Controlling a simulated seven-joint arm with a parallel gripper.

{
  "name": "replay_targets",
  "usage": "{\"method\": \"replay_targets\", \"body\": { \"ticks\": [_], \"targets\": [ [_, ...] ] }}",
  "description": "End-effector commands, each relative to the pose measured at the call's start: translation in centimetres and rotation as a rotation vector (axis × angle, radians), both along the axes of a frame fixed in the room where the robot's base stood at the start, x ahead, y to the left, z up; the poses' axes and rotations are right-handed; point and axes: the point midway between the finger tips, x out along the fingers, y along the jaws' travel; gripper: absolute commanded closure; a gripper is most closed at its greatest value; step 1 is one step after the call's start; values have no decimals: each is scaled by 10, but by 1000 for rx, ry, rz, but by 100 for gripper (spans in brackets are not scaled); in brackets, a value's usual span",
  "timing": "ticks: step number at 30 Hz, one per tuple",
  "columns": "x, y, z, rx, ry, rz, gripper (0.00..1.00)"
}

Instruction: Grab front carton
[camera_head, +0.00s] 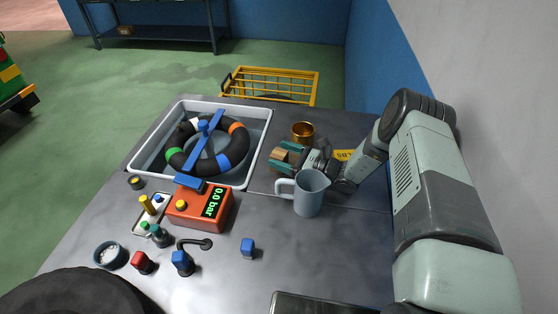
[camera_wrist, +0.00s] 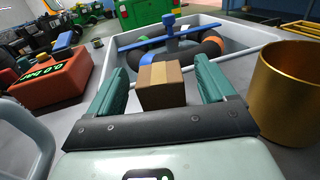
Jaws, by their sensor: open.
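A small brown carton (camera_wrist: 162,86) with a lighter tape strip stands between the two teal fingers of my gripper (camera_wrist: 160,70) in the wrist view. A gap shows on each side, so the fingers look apart from it. In the head view the carton (camera_head: 280,154) is a small brown block between the fingertips of my gripper (camera_head: 286,154), near the grey tray's right wall. My gripper is open and low over the table. I see only one carton; its lower part is partly hidden by my gripper in the wrist view.
A gold cup (camera_head: 303,132) stands close beside my gripper, and a grey-blue mug (camera_head: 309,193) stands on its near side. The grey tray (camera_head: 262,146) holds a striped ring and a blue bar. An orange gauge box (camera_head: 200,208) sits left. The table's near right is mostly clear.

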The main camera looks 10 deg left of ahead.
Motion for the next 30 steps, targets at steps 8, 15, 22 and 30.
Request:
{"method": "replay_targets", "body": {
  "ticks": [8,15,22,30],
  "targets": [
    [6,30,0,-1,-2,4,17],
    [7,32,0,-1,-2,2,17],
    [7,32,0,-1,-2,3,45],
    [7,32,1,-1,-2,3,73]
  ]
}}
